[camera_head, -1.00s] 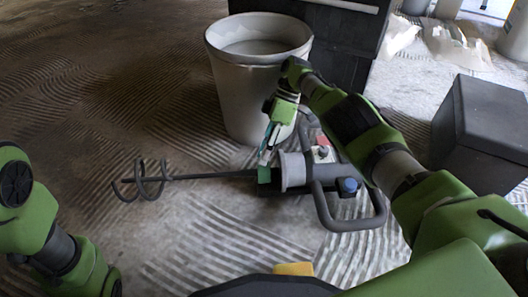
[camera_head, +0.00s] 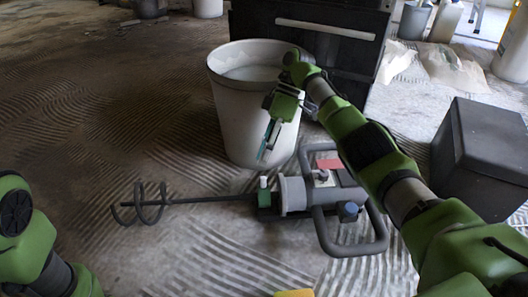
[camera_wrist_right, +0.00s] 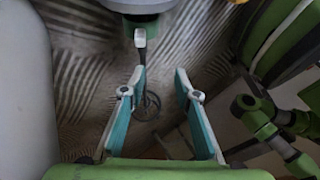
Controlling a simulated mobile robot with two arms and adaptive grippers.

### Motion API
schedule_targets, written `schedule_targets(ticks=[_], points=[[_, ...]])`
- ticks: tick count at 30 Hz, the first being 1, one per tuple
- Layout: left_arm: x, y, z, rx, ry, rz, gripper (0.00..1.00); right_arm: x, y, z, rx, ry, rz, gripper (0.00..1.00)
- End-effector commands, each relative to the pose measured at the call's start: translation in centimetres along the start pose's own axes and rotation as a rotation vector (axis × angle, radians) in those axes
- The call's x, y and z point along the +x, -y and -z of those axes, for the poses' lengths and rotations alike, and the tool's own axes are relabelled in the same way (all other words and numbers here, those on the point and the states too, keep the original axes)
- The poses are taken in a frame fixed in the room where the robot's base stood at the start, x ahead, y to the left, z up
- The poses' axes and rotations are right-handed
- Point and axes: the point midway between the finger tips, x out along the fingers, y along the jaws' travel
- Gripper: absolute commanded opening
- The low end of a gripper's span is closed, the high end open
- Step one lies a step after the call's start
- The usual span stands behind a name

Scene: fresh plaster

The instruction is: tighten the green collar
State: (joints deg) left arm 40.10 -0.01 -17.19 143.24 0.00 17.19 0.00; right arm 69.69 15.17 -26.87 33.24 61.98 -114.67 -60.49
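The mixer (camera_head: 293,193) lies on the floor with its shaft and spiral paddle (camera_head: 140,204) pointing left. The green collar (camera_head: 264,199) sits where the shaft meets the grey body, and a small pale tab (camera_head: 263,182) stands up from it. My right gripper (camera_head: 266,152) hangs above the collar, apart from it, beside the bucket. In the right wrist view the right gripper (camera_wrist_right: 161,72) is open with nothing between its teal fingers. A pale-ended lever (camera_wrist_right: 140,38) shows just beyond its left fingertip. My left arm shows at the left edge, its gripper out of view.
A large pale bucket (camera_head: 247,125) stands close behind the mixer. A dark box (camera_head: 480,155) stands at right, and a dark cabinet (camera_head: 325,45) is behind the bucket. A yellow thing (camera_head: 294,293) shows at the bottom edge. The floor at left is open.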

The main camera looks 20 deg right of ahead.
Motion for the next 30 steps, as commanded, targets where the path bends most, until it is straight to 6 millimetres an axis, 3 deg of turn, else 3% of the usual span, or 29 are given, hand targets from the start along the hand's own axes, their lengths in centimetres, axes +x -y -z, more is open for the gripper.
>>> schedule_targets(ticks=[12, 17, 24, 27, 30], points=[[0.0, 0.0, 0.0, 0.000, 0.000, 0.000, 0.40, -0.5, 0.3, 0.2, 0.000, 0.000, -0.001, 0.29], [0.5, 0.4, -1.1, -0.002, 0.021, 0.007, 0.40, 0.4, -1.1, 1.2, 0.014, -0.009, -0.076, 0.29], [1.0, 1.6, -4.5, -0.013, 0.104, 0.038, 0.40, 2.6, -6.3, 6.4, 0.050, -0.138, -0.443, 0.29], [1.0, 2.1, -5.7, -0.018, 0.140, 0.052, 0.40, 2.1, -7.5, 9.4, 0.050, -0.247, -0.605, 0.29], [0.9, 2.5, -6.8, -0.023, 0.177, 0.065, 0.40, 0.7, -7.4, 12.6, 0.042, -0.383, -0.751, 0.29]])
